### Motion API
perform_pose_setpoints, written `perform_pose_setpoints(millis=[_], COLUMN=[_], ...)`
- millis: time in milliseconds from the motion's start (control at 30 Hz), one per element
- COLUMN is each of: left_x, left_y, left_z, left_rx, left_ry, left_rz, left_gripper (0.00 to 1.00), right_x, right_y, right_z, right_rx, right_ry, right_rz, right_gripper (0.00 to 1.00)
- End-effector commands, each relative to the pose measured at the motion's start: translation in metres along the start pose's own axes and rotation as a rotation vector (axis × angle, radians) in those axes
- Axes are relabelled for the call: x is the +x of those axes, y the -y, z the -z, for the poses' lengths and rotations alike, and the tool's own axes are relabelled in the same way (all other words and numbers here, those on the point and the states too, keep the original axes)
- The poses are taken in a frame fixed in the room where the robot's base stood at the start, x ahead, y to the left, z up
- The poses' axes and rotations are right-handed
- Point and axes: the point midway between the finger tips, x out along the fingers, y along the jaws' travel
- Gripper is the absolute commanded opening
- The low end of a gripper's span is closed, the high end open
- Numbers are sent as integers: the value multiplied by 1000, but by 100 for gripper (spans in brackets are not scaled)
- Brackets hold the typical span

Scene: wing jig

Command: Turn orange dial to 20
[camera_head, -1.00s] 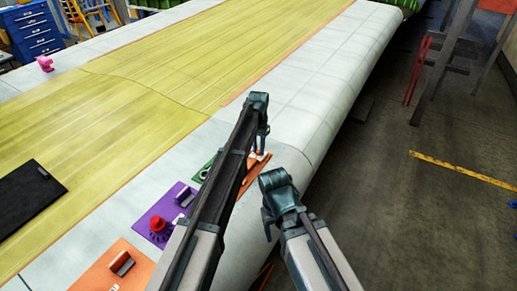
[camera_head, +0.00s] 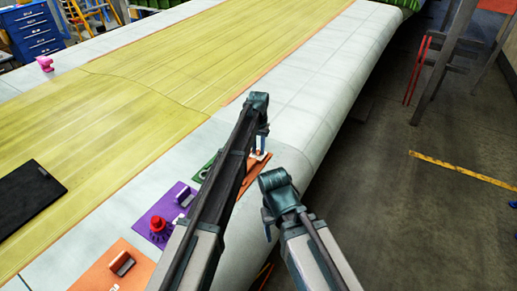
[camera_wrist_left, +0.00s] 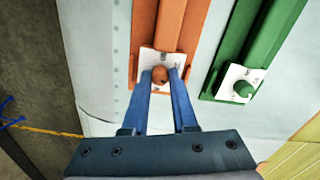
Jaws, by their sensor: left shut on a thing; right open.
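The orange dial (camera_wrist_left: 159,75) is a small round knob on a white plate at the end of an orange panel (camera_wrist_left: 172,25) in the left wrist view. My left gripper (camera_wrist_left: 160,72) has its two blue fingers on either side of the dial, shut on it. The scale marks on the plate are too small to read. In the head view, my left gripper (camera_head: 262,146) is over the far end of the orange panel, and my left arm hides part of it. My right gripper (camera_head: 268,225) is open, off the wing's edge side, nearer and lower, only partly visible.
A green panel with a green knob (camera_wrist_left: 243,89) lies beside the orange one. A purple panel (camera_head: 184,192) with a red knob (camera_head: 158,225) and another orange panel (camera_head: 108,272) lie nearer. A dark tablet (camera_head: 28,190) lies left on the wing.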

Motion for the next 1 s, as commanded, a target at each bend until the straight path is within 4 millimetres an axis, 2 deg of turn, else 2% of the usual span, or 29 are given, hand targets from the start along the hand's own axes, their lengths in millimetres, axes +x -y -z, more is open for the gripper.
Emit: perform_pose_setpoints(millis=[33,67,133,467,633,767,1000], left_x=[0,0,0,-1,-8,-20,-53], left_y=[0,0,0,0,0,0,0], left_z=[0,0,0,0,0,0,0], left_rx=[0,0,1,1,1,1,1], left_ry=[0,0,0,0,0,0,0], left_rz=[0,0,0,0,0,0,0], left_gripper=[0,28,40,40,40,40,40], right_x=[0,0,0,-1,-8,-20,-52], right_y=[0,0,0,0,-1,-2,-5], right_z=[0,0,0,0,0,-1,-3], right_rx=[0,0,0,0,0,-1,-3], right_ry=[0,0,0,0,0,1,2], right_rz=[0,0,0,0,0,0,0], right_gripper=[66,66,66,66,66,66,66])
